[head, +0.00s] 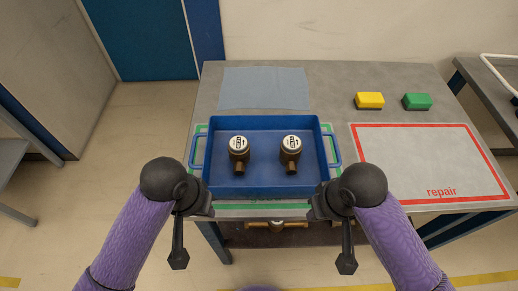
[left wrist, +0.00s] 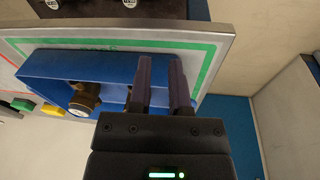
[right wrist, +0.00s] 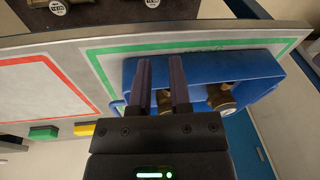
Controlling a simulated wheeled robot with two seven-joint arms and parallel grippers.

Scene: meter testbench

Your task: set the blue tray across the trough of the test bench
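The blue tray (head: 264,187) rests on the grey table, inside a green outline. It holds two brass meters with white dials, a left one (head: 239,155) and a right one (head: 291,155). It has a loop handle at each end. My left gripper (head: 205,203) is at the tray's near left corner, open, with a gap between its fingers (left wrist: 161,82). My right gripper (head: 318,205) is at the near right corner, also open (right wrist: 161,85), beside the right handle (right wrist: 118,106). The left handle is hidden in the left wrist view. The test bench trough is not clearly identifiable.
A red-outlined repair area (head: 425,160) lies empty at the right. A yellow block (head: 370,100) and a green block (head: 417,101) stand behind it. A blue-grey mat (head: 264,88) lies behind the tray. Brass fittings (head: 277,226) show below the table's front edge.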

